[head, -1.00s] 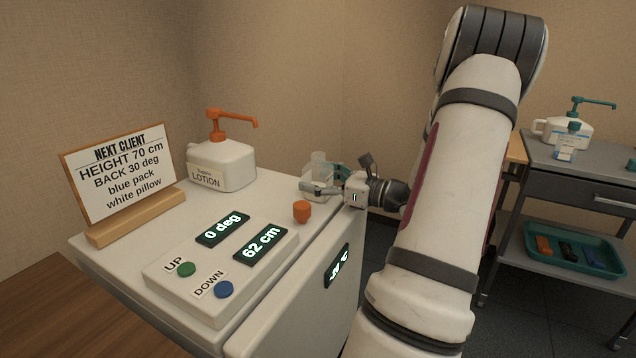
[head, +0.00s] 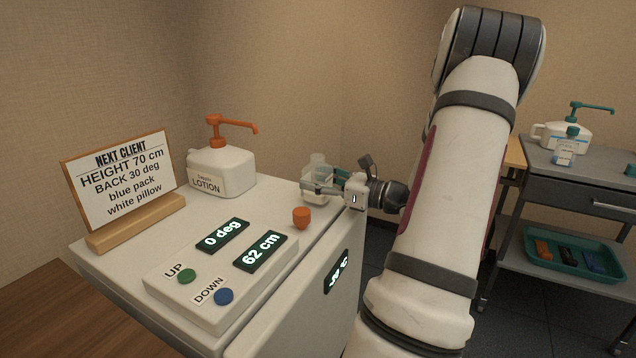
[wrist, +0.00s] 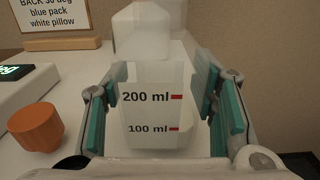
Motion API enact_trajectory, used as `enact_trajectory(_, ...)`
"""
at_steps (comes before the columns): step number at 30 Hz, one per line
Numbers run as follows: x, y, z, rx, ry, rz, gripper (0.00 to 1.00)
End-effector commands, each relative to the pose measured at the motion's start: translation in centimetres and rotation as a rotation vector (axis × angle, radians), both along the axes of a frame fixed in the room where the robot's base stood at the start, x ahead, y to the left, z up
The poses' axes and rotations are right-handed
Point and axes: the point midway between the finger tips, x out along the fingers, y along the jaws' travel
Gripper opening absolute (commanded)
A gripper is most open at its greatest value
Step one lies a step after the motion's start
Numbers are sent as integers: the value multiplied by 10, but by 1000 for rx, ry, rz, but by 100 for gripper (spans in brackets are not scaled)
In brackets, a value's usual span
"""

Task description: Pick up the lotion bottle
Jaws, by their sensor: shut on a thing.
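A small translucent bottle (head: 318,172) stands upright near the back right edge of the white cabinet top. In the wrist view its body (wrist: 152,112) shows "200 ml" and "100 ml" with red marks. My gripper (head: 325,182) comes from the right and is shut on this bottle. Its teal-padded fingers (wrist: 160,115) lie on either side of the body. I cannot tell whether the base touches the surface. A larger white jug labelled LOTION (head: 222,170), with an orange pump, stands apart to the left.
An orange cap (head: 301,217) sits just in front of the bottle. A control panel (head: 190,305) and a client sign (head: 120,180) stand to the left. A grey cart (head: 590,170) with another pump jug (head: 560,136) is at the right.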

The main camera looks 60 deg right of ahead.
Motion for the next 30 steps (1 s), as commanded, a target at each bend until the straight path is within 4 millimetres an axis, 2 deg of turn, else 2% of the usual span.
enact_trajectory(8,0,0,27,-3,0,0,23)
enact_trajectory(30,-85,-36,33,0,0,-1,23)
